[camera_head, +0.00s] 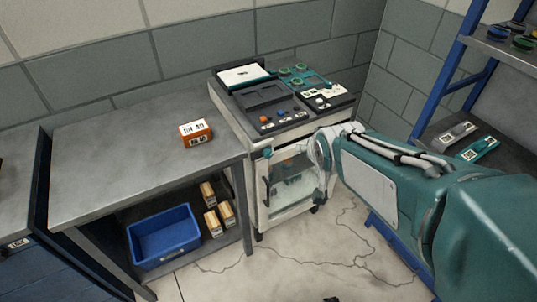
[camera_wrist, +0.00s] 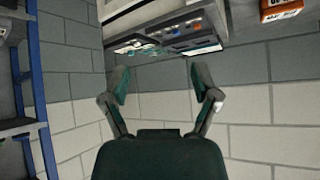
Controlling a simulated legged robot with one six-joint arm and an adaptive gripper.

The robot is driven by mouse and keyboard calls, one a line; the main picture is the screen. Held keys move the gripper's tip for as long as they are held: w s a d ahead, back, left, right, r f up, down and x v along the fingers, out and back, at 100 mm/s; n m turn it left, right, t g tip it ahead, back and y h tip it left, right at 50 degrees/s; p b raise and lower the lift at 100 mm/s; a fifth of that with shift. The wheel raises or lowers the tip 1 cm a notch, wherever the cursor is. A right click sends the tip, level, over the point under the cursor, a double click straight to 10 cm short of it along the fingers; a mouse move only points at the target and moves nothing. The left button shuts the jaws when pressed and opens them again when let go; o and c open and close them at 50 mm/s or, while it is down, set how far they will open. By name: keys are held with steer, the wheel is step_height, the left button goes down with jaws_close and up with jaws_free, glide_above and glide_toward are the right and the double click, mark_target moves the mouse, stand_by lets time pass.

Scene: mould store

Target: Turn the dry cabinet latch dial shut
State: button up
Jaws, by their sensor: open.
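The dry cabinet appears to be the pale cabinet (camera_head: 256,205) with a clear door, right of the grey bench. My arm covers part of its right side in the head view. Its top holds a dark panel with small knobs and green rings. I cannot tell which part is the latch dial; it may be hidden or too small. My gripper (camera_wrist: 162,92) is open and empty in the wrist view, its two fingers spread apart. The cabinet (camera_wrist: 150,12) shows upside down beyond the fingertips, apart from them.
A grey bench (camera_head: 105,150) stands left of the cabinet with an orange box (camera_head: 196,133) on it. A blue bin (camera_head: 162,238) and several small cartons sit on its lower shelf. A blue-framed rack (camera_head: 458,62) stands at the right. The cracked floor in front is mostly clear.

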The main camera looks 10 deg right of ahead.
steer(key=w+f+m+t+y, duration=0.2)
steer(key=w+f+t, duration=0.2)
steer(key=w+f, duration=0.9)
steer(key=m+t+y, duration=0.1)
steer(key=t+y, duration=0.1)
steer(key=y, duration=0.1)
glide_toward(270, 156)
step_height(270, 156, up, 3)
steer(key=w+d, duration=0.2)
step_height(270, 156, down, 5)
steer(key=s+a+m+t+y, duration=0.1)
steer(key=s+m+t+y, duration=0.1)
steer(key=m, duration=0.1)
steer(key=x, duration=1)
steer(key=shift+w+a, duration=0.2)
jaws_close()
